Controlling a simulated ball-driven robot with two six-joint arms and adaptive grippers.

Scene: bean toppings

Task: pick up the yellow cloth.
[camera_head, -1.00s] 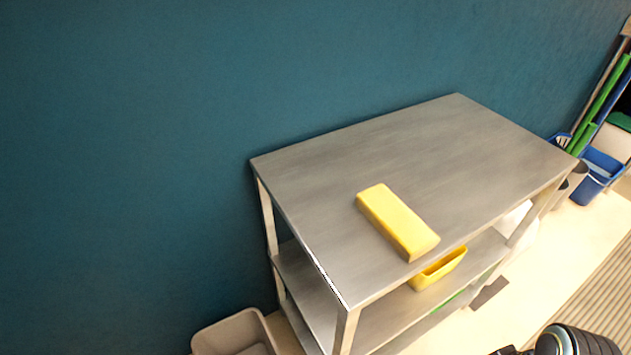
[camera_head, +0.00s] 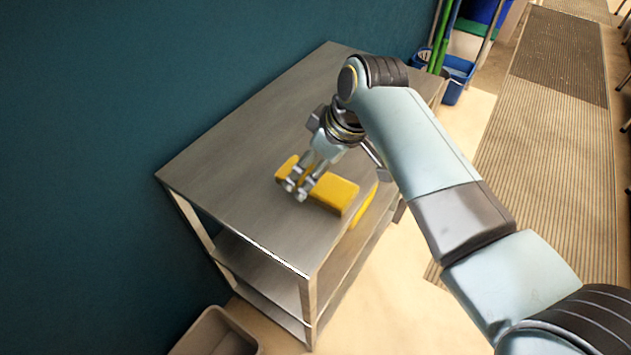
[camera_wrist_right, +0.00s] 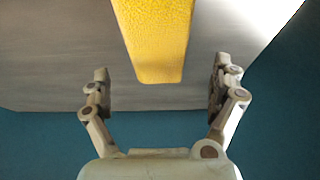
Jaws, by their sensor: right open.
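The yellow cloth (camera_head: 333,192) is a folded, block-shaped bar on the steel cart's top, near its front edge. My right gripper (camera_head: 294,190) is over the left part of the cloth and hides some of it. In the right wrist view the cloth (camera_wrist_right: 155,40) has a rough texture, and its near end reaches toward the space between the spread fingers. My left gripper is out of view.
The steel cart top (camera_head: 250,140) is otherwise bare. A grey bin (camera_head: 215,335) stands on the floor at the lower left. A blue bucket (camera_head: 457,80) and poles stand behind, and a teal wall borders the cart.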

